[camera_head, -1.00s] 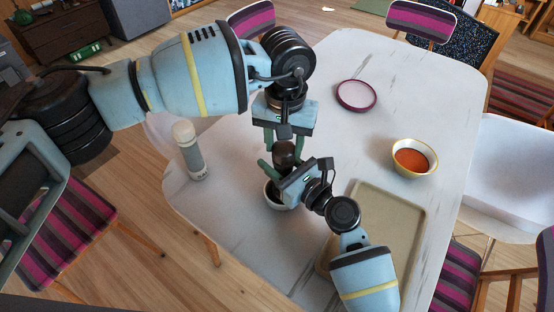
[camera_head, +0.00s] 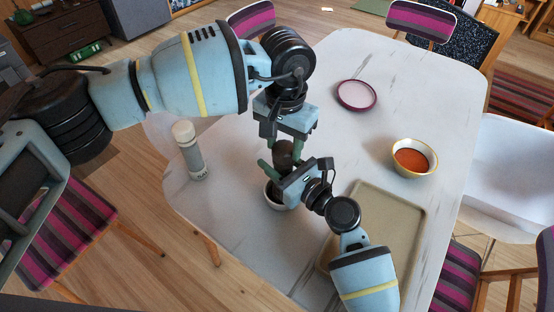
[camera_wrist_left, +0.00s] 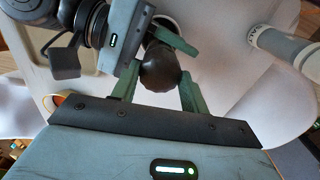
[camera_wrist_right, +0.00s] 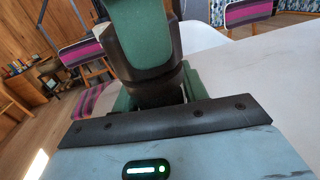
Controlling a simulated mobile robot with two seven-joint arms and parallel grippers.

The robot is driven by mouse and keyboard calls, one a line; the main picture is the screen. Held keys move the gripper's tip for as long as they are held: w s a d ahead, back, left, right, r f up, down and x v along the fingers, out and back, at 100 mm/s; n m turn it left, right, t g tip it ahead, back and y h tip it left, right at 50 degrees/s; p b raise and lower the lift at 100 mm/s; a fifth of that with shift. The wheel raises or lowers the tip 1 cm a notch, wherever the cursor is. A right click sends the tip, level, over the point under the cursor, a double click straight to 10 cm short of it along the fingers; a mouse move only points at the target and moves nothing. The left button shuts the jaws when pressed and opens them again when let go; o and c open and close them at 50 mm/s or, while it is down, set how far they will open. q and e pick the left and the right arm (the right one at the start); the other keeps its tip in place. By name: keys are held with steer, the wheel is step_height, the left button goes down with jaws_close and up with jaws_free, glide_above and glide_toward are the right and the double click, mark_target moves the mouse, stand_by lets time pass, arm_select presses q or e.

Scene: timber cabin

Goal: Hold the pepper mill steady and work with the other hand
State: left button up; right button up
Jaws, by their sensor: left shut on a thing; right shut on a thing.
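The dark brown pepper mill (camera_head: 284,149) is upright between my two grippers, over a small white bowl (camera_head: 268,195). My left gripper (camera_head: 285,146) comes from above and is shut on the mill's rounded top. The left wrist view shows this dark top (camera_wrist_left: 160,70) between the green fingers. My right gripper (camera_head: 281,167) comes from the lower right and is shut on the mill's body lower down. In the right wrist view the mill's dark body (camera_wrist_right: 158,88) rises between the fingers, with a left finger above it. The grippers hide much of the mill and bowl.
A pale grey cylinder with a light cap (camera_head: 189,152) stands at the table's left edge. A tan tray (camera_head: 402,205) lies under my right arm. A yellow-rimmed bowl of orange-red contents (camera_head: 413,160) and a pink-rimmed plate (camera_head: 356,94) stand farther right.

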arm_select(q)
steer(key=shift+m, duration=1.4)
steer(key=shift+m, duration=1.5)
steer(key=o, duration=0.7)
steer(key=shift+c, duration=0.2)
steer(key=shift+r, duration=3.05)
